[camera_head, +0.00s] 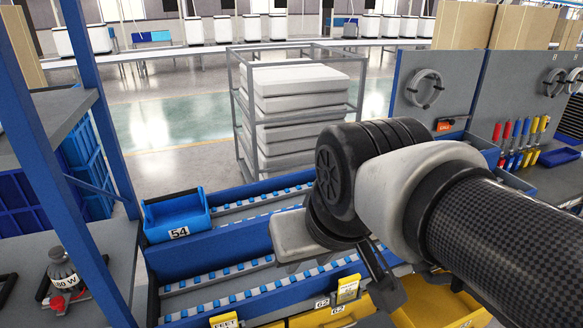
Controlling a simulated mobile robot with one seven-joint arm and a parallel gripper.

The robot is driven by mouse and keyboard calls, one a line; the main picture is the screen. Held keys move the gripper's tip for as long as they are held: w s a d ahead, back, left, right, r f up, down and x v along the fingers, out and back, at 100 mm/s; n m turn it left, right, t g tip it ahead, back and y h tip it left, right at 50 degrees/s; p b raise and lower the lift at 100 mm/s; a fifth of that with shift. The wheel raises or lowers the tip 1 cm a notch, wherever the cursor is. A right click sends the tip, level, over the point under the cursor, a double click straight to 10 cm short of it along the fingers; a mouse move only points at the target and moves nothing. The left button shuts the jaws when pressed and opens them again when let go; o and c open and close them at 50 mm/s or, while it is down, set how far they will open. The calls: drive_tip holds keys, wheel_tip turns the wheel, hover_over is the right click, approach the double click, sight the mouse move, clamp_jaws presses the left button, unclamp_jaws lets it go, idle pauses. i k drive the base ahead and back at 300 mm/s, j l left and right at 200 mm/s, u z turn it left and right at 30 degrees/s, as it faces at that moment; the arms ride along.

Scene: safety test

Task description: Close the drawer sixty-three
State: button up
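My gripper (386,288) hangs at the lower middle right of the head view, mostly hidden behind my arm. One dark finger shows, pointing down beside a yellow drawer. I cannot tell whether the gripper is open or shut. The yellow drawer (436,303) at the lower right looks pulled out, with its inside showing. No number on it is readable, so I cannot tell if it is drawer sixty-three. To its left is another yellow drawer front (330,315) with labels reading 62.
A blue bin (177,216) marked 54 stands on the blue roller rack (230,249). A blue post (70,150) rises at the left. A wire cage (240,110) with stacked white slabs is behind. Grey tool panels (520,88) stand at the right.

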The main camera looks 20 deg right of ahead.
sight(428, 305)
drive_tip(key=z, duration=0.4)
drive_tip(key=l+z, duration=0.1)
drive_tip(key=z, duration=0.3)
drive_tip(key=l+z, duration=0.1)
drive_tip(key=z, duration=0.65)
drive_tip(key=i+l+z, duration=0.15)
drive_tip(key=z, duration=0.15)
drive_tip(key=i+l+u, duration=0.1)
drive_tip(key=i+l, duration=0.3)
drive_tip(key=l, duration=0.1)
